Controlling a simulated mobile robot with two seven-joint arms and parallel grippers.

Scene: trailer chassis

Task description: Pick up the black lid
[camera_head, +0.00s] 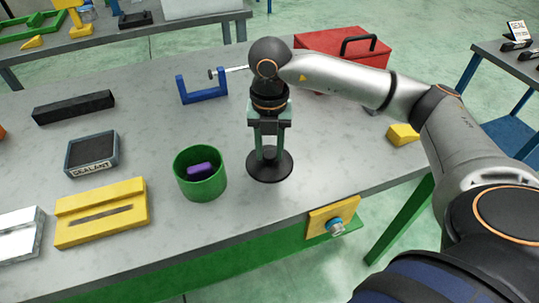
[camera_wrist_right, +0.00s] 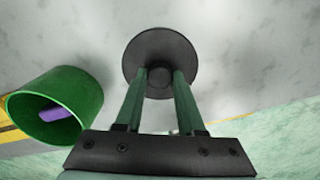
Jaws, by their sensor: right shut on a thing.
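The black lid (camera_head: 270,167) is a round dark disc with a small knob at its centre. My right gripper (camera_head: 270,156) points straight down over it, with its green fingers closed on the knob. In the right wrist view, the lid (camera_wrist_right: 160,52) lies beyond the fingertips, and the knob sits between the fingers of my right gripper (camera_wrist_right: 160,82). I cannot tell whether the lid touches the table or is slightly above it. A green round container (camera_head: 200,175) stands open just left of the lid, with a purple block (camera_head: 200,171) inside. My left gripper is not in view.
The grey table (camera_head: 130,260) also holds a yellow block with a slot (camera_head: 101,213), a sealant tray (camera_head: 92,153), a black bar (camera_head: 74,107), a blue clamp (camera_head: 202,88) and a red toolbox (camera_head: 340,48). A yellow plate with a knob (camera_head: 333,217) is on the front edge.

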